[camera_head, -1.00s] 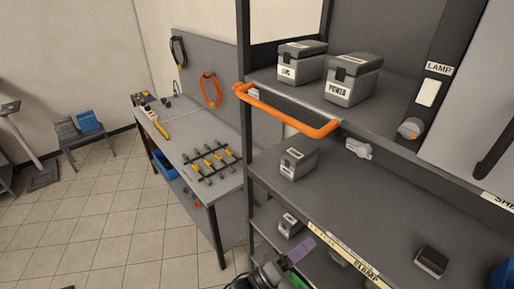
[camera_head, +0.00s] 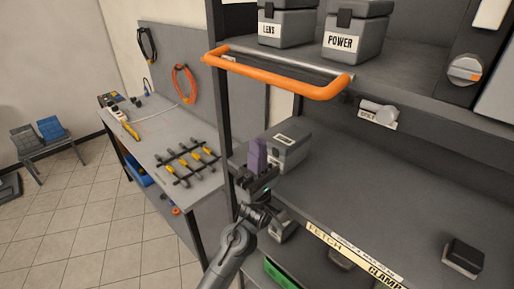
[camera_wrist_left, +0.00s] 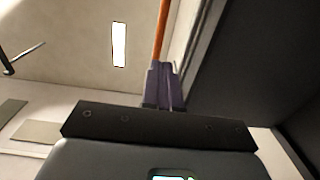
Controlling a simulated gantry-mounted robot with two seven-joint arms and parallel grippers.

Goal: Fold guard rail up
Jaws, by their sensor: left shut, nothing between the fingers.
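The guard rail is an orange U-shaped bar (camera_head: 275,76) at the front edge of the upper shelf, sticking out from it. In the left wrist view the orange bar (camera_wrist_left: 160,32) runs up beyond the fingertips. My left gripper (camera_head: 258,152) has purple fingers, points up and is below the rail, apart from it, in front of a grey case. It also shows in the left wrist view (camera_wrist_left: 165,84), with its fingers shut and nothing between them. My right gripper is in neither view.
Grey cases marked LENS (camera_head: 286,24) and POWER (camera_head: 354,30) stand on the upper shelf behind the rail. A grey case (camera_head: 290,150) sits on the middle shelf beside my left gripper. A shelf post (camera_head: 219,110) is at left. A workbench with tools (camera_head: 160,140) stands further left.

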